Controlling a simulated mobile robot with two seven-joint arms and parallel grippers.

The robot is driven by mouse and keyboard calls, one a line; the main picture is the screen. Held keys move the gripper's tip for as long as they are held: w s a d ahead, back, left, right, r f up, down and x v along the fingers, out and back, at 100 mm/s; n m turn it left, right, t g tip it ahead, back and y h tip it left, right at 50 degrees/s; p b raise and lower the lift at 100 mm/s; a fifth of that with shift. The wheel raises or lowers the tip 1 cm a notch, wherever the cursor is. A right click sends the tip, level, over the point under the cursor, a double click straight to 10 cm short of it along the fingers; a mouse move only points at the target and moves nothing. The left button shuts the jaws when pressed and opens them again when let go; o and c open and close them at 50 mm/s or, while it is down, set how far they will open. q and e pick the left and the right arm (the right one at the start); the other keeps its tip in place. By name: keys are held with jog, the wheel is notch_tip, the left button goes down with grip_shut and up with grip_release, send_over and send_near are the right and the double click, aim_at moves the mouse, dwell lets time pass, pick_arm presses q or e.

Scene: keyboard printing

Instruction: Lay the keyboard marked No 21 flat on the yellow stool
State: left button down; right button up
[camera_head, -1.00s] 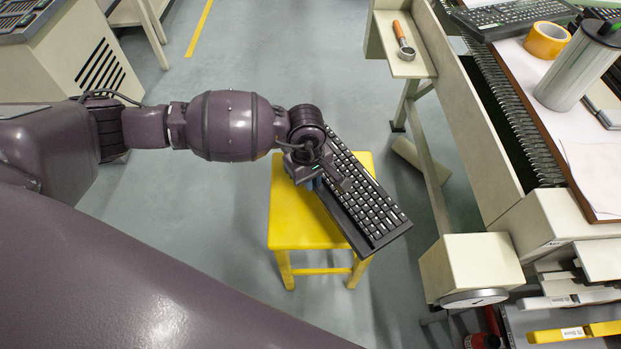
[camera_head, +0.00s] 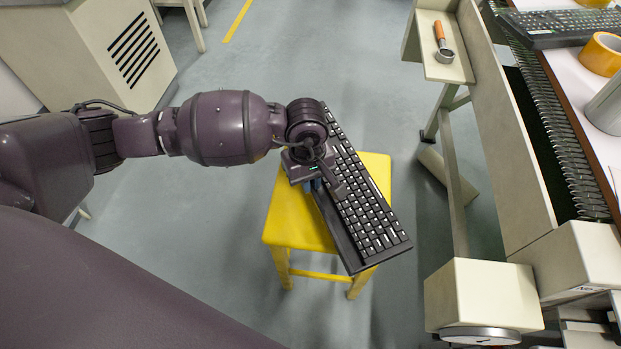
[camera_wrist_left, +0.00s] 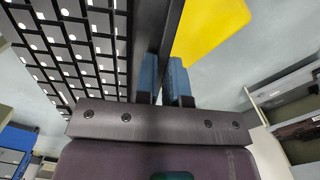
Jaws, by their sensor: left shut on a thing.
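The black keyboard (camera_head: 366,212) is in my left gripper (camera_head: 318,182), which is shut on its long left edge. It slants over the yellow stool (camera_head: 291,219) in the head view, its near end reaching past the stool's right side. I cannot tell if it touches the stool. In the left wrist view the blue fingertips (camera_wrist_left: 164,80) pinch the dark edge of the keyboard (camera_wrist_left: 82,45), and part of the yellow stool (camera_wrist_left: 212,30) shows beyond. No number can be read on the keyboard. My right gripper is out of view.
A workbench (camera_head: 500,130) runs along the right, with another keyboard (camera_head: 566,27) and a roll of orange tape (camera_head: 603,54) on it. A small shelf (camera_head: 443,60) holds an orange-handled tool (camera_head: 442,40). The grey floor left of the stool is clear.

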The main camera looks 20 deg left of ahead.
aim_at(310, 207)
pick_arm(q)
jog(key=shift+f+b, duration=0.3)
jog(key=shift+f, duration=0.35)
jog(key=shift+f+b, duration=0.65)
jog(key=shift+f, duration=0.65)
jog(key=shift+f+b, duration=0.4)
jog(key=shift+f, duration=1.15)
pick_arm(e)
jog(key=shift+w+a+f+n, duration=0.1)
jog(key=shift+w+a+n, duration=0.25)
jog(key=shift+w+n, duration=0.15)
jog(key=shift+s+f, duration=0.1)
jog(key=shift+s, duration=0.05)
pick_arm(q)
jog(key=shift+f, duration=0.35)
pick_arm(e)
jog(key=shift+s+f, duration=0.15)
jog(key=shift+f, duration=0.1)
pick_arm(q)
jog(key=c, duration=1.1)
grip_release()
